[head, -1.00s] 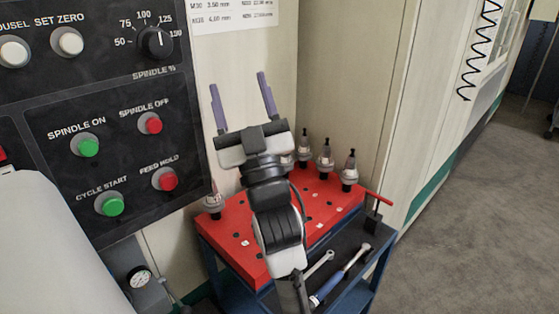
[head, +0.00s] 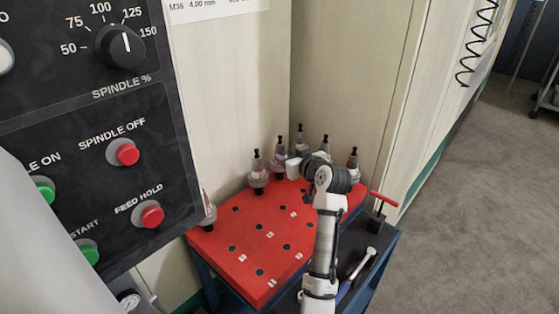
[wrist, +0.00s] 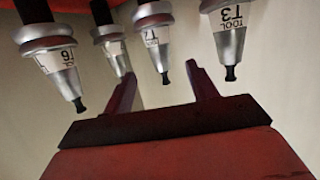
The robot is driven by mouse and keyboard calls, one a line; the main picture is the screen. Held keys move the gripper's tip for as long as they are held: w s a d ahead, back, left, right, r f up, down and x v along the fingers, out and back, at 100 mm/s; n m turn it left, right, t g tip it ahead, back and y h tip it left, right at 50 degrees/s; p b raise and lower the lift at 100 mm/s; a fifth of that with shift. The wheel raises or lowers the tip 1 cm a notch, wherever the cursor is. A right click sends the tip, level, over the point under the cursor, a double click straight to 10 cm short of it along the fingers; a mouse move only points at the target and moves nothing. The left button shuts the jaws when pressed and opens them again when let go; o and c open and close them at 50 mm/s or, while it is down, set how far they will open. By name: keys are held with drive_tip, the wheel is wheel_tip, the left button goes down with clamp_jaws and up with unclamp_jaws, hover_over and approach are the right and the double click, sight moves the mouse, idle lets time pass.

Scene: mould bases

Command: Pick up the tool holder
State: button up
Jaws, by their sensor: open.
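Several grey tool holders with dark tips stand upright along the back of a red cart top, among them one at the back left (head: 257,174), one at the back (head: 279,158) and one at the right (head: 353,166). Another stands at the left edge (head: 207,210). In the wrist view they appear upside down, labelled T6 (wrist: 55,62), T7 (wrist: 154,42) and T3 (wrist: 231,38); a fourth (wrist: 112,48) has an unclear label. My gripper (wrist: 160,72) is open and empty, its fingers pointing towards the holders, with T7's tip appearing between them. In the head view my wrist hides its fingers.
The red top (head: 245,240) has several empty holes towards its front. A red T-handled tool (head: 383,200) and a wrench (head: 362,262) are at the cart's right side. A control panel (head: 90,120) stands close on the left, and pale machine walls (head: 345,80) rise behind.

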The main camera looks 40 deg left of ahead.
sight(282, 151)
drive_tip(key=shift+f+p+x, duration=0.15)
drive_tip(key=shift+p+x, duration=0.5)
drive_tip(key=shift+x, duration=1.4)
drive_tip(key=shift+f+p+x, duration=0.1)
drive_tip(key=shift+p+x, duration=0.55)
drive_tip(key=shift+x, duration=1.35)
drive_tip(key=shift+s, duration=0.1)
clamp_jaws()
drive_tip(key=shift+r, duration=0.25)
